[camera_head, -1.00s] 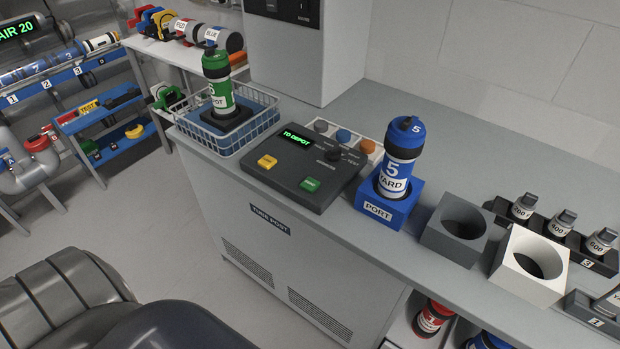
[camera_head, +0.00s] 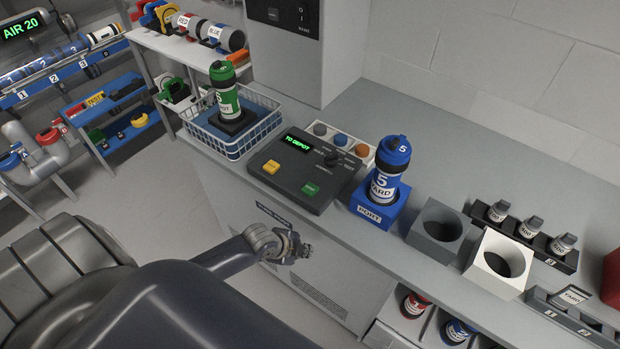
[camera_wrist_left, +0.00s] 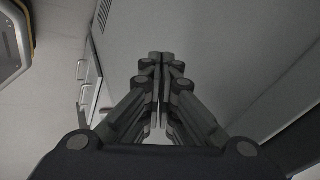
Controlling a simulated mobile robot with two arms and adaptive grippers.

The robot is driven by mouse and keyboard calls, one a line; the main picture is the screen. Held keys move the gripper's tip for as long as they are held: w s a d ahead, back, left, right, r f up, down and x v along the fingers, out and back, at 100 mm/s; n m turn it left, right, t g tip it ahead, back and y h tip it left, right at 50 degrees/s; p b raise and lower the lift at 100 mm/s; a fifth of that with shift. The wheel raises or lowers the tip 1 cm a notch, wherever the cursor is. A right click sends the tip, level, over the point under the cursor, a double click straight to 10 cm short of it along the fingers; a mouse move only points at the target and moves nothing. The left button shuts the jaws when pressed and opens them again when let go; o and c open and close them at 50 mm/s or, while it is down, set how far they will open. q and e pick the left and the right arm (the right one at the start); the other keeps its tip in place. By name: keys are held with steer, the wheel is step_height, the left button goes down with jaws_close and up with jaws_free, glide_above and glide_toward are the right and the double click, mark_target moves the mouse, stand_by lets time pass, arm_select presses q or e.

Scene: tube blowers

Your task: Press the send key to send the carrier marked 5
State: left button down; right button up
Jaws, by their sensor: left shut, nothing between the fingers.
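The dark control box (camera_head: 300,172) stands on the counter with a lit display reading "TO DEPOT" (camera_head: 298,140). It has a yellow key (camera_head: 271,167) and a green key (camera_head: 310,188); their labels are too small to read. The blue carrier marked 5 YARD (camera_head: 386,175) stands upright in the blue PORT holder (camera_head: 377,209). My left gripper (camera_head: 304,250) is in front of the cabinet, below the counter edge, apart from the keys. In the left wrist view its fingers (camera_wrist_left: 160,88) are together and empty.
A grey holder (camera_head: 437,228) and a white holder (camera_head: 498,263) stand right of the port. The wire basket (camera_head: 231,131) is left of the control box. A tray of coloured knobs (camera_head: 342,142) lies behind it.

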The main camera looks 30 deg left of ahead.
mark_target(307, 186)
arm_select(q)
steer(key=d+r+m+p, duration=0.1)
steer(key=r, duration=0.3)
steer(key=w+d+r+m+p, duration=0.1)
steer(key=r, duration=0.3)
steer(key=d+r+m+h+p, duration=0.1)
steer(key=r, duration=0.3)
steer(key=shift+w+d+r+m, duration=0.1)
steer(key=shift+w+d+m, duration=0.05)
steer(key=shift+w+m, duration=0.25)
steer(key=w+a+r+m, duration=0.1)
steer(key=r+m, duration=0.1)
steer(key=w+a+r+m, duration=0.1)
steer(key=w+r+m, duration=0.1)
steer(key=w+a+r+m+t+p, duration=0.1)
steer(key=r+m, duration=0.1)
steer(key=shift+w+h, duration=0.3)
steer(key=shift+h, duration=0.1)
steer(key=w+a+r+m+t+p, duration=0.1)
steer(key=w+a+r+m, duration=0.4)
steer(key=r, duration=0.3)
steer(key=shift+a+r+m, duration=0.2)
steer(key=shift+a+m, duration=0.2)
steer(key=shift+m, duration=0.5)
arm_select(e)
step_height(307, 186, up, 6)
arm_select(q)
steer(key=shift+f, duration=0.1)
